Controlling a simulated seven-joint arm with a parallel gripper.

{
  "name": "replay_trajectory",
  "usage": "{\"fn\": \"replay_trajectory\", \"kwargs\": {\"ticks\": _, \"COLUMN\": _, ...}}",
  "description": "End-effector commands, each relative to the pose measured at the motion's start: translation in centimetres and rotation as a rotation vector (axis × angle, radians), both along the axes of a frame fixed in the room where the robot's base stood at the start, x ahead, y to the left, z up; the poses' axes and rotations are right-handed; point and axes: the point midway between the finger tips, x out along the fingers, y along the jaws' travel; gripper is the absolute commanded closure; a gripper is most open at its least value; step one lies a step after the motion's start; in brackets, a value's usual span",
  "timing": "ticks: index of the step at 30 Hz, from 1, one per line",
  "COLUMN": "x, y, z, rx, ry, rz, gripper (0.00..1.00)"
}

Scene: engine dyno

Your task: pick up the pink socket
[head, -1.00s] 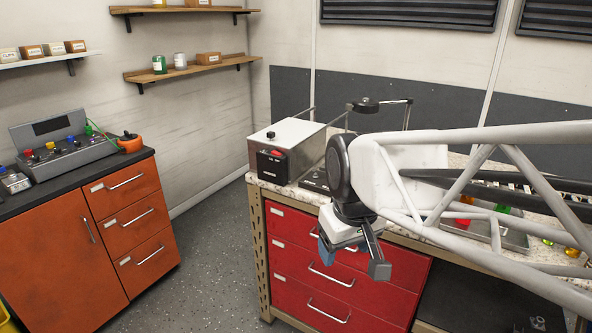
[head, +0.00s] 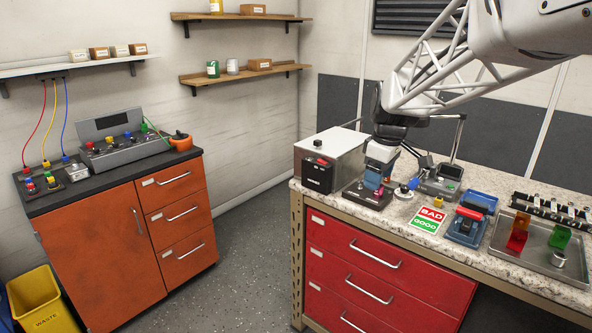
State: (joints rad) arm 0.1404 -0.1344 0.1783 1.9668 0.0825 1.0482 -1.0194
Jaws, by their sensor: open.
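A small pink piece, which looks like the pink socket (head: 378,192), shows at a dark block (head: 356,193) on the speckled workbench. It is small and partly crowded by my gripper, so its exact seat is unclear. My gripper (head: 391,172) is open and points down just above and beside the pink piece. Its bluish finger is close to the piece. I cannot tell whether they touch, and nothing shows held.
A grey box (head: 331,158) stands left of the gripper. A small grey device (head: 440,181), a BAD/GOOD card (head: 428,219), a blue device (head: 468,224) and a metal tray (head: 540,252) lie to the right. The bench front edge is close below.

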Motion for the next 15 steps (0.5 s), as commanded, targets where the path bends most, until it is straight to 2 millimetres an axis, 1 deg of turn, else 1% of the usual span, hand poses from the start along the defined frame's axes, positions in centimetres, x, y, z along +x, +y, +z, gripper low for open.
{"fn": "replay_trajectory", "kwargs": {"ticks": 1, "x": 1.5, "y": -0.5, "z": -0.4, "rx": 0.001, "ry": 0.006, "rz": 0.031, "gripper": 0.34}}
{"fn": "replay_trajectory", "kwargs": {"ticks": 3, "x": 3.3, "y": -1.2, "z": -0.7, "rx": 0.002, "ry": 0.009, "rz": 0.079, "gripper": 0.34}}
{"fn": "replay_trajectory", "kwargs": {"ticks": 9, "x": 8.4, "y": -3.3, "z": -1.9, "rx": 0.008, "ry": 0.017, "rz": 0.218, "gripper": 0.34}}
{"fn": "replay_trajectory", "kwargs": {"ticks": 15, "x": 13.3, "y": -5.6, "z": -3.7, "rx": 0.016, "ry": 0.022, "rz": 0.356, "gripper": 0.34}}
